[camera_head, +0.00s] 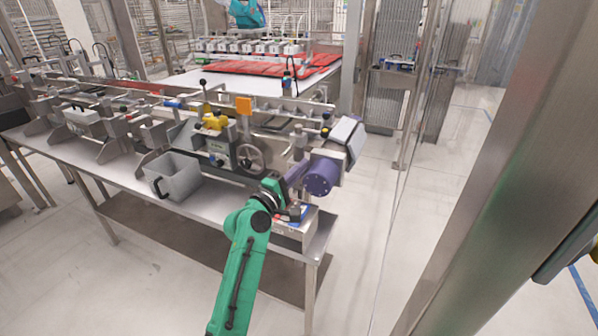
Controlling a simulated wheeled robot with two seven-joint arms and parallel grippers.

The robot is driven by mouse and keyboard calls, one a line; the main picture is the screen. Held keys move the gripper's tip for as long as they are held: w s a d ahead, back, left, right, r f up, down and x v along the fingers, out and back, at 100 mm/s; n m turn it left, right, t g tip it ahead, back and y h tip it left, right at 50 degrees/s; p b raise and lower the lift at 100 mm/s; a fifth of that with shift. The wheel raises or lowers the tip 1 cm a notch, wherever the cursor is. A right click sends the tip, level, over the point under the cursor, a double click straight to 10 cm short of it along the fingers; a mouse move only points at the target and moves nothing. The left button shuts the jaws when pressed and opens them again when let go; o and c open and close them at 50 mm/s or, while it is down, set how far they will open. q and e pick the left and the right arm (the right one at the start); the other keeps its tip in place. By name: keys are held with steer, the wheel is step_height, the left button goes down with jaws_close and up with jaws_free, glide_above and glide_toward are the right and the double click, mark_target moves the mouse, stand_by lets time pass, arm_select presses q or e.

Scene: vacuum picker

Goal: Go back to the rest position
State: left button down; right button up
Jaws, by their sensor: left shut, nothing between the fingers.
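My green left arm reaches up from the bottom middle of the head view. Its small dark left gripper (293,212) is at the right end of the steel bench (225,207), just below a purple cylindrical motor (322,176). It is shut with nothing visible in it. A low metal box (296,232) with a red and white label sits right beneath it; I cannot tell whether they touch. My right gripper does not show.
A grey bin (181,181) stands on the bench left of my arm. Behind it runs a conveyor machine with a handwheel (250,160) and a yellow part (215,121). A steel post (500,170) crosses the right side. Floor (385,215) between bench and post is clear.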

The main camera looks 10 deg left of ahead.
arm_select(q)
steer(key=s+a+f+m+g+y, duration=0.2)
steer(key=s+f+m+g, duration=0.6)
steer(key=s+f, duration=0.6)
steer(key=s+a+f+m+g+y, duration=0.2)
steer(key=s+a+f+m, duration=0.15)
steer(key=s, duration=0.35)
steer(key=s+a+f+m+g+y, duration=0.2)
steer(key=s+f+m, duration=0.15)
steer(key=s, duration=0.35)
steer(key=s+a+f+m+g+y, duration=0.1)
steer(key=s+a+f+m+g, duration=0.2)
steer(key=s, duration=0.4)
step_height(320, 180, down, 24)
steer(key=s+r+p, duration=0.1)
steer(key=s+p, duration=0.1)
steer(key=s, duration=0.1)
steer(key=s+a+f+g, duration=0.2)
steer(key=s+f, duration=1)
steer(key=s, duration=0.3)
steer(key=shift+s+a+n+y, duration=0.3)
steer(key=shift+a, duration=0.1)
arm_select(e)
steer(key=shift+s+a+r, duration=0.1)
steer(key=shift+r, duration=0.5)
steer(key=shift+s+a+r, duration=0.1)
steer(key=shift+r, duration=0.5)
